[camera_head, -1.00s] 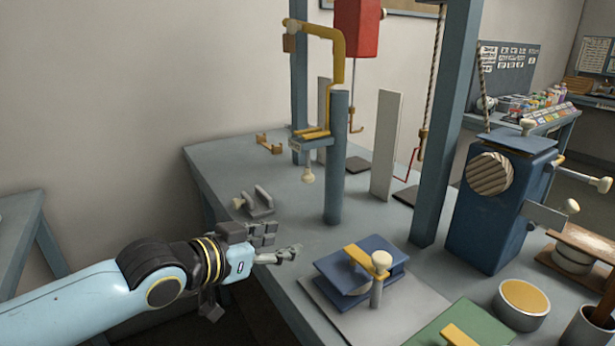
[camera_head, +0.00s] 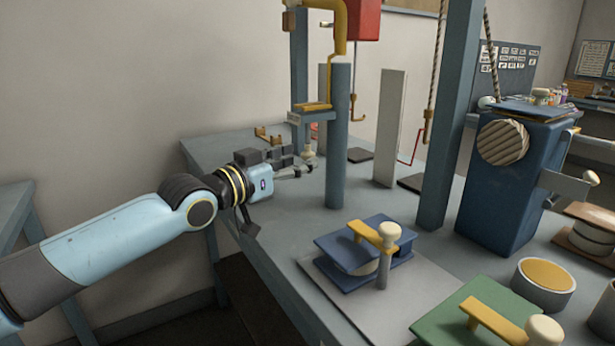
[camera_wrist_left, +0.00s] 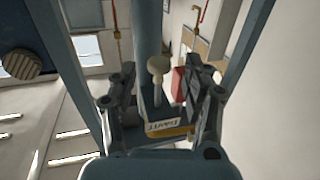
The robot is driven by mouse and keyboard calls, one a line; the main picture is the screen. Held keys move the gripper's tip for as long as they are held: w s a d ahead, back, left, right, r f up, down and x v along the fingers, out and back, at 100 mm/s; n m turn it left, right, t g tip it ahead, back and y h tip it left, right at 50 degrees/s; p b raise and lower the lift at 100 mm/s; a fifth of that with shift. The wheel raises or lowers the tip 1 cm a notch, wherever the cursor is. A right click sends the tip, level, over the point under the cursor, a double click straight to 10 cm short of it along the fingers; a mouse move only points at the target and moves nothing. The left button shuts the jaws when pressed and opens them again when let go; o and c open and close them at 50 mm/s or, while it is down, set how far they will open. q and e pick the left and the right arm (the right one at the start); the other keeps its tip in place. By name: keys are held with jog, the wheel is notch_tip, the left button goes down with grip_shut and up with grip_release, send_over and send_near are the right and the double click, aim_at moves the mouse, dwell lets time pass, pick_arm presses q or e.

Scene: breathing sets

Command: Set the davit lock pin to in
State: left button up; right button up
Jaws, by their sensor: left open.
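The davit is a blue-grey post (camera_head: 338,140) with a yellow arm (camera_head: 340,35) and a small bracket (camera_head: 312,117) on its side. The lock pin's cream knob (camera_head: 308,155) hangs below the bracket. My left gripper (camera_head: 310,165) is open at the knob, partly overlapping it in the head view. In the left wrist view the pin's knob (camera_wrist_left: 157,65) stands between the spread fingers of my left gripper (camera_wrist_left: 160,85), with gaps showing on both sides. The bracket's plate there reads DAVIT (camera_wrist_left: 162,126). My right gripper is out of view.
A blue block with a yellow lever (camera_head: 372,236) stands on the bench in front. A blue cabinet (camera_head: 497,205) with a ribbed disc is at the right. A pale upright plate (camera_head: 390,125) and a blue column (camera_head: 448,130) stand behind and right of the post.

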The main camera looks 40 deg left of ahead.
aim_at(303, 157)
pick_arm(q)
jog(key=shift+w+d+f+b, duration=0.1)
jog(key=shift+w+b, duration=0.2)
jog(key=shift+w, duration=0.3)
jog(key=shift+w+d+f+b, duration=0.1)
jog(key=shift+w+b, duration=0.2)
jog(key=shift+w, duration=0.25)
jog(key=shift+w+d+r, duration=0.1)
jog(key=shift+w+r, duration=0.1)
jog(key=shift+w, duration=0.35)
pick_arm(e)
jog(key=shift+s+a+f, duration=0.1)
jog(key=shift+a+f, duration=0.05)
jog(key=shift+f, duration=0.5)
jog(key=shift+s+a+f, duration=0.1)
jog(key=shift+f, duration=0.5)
pick_arm(q)
grip_shut()
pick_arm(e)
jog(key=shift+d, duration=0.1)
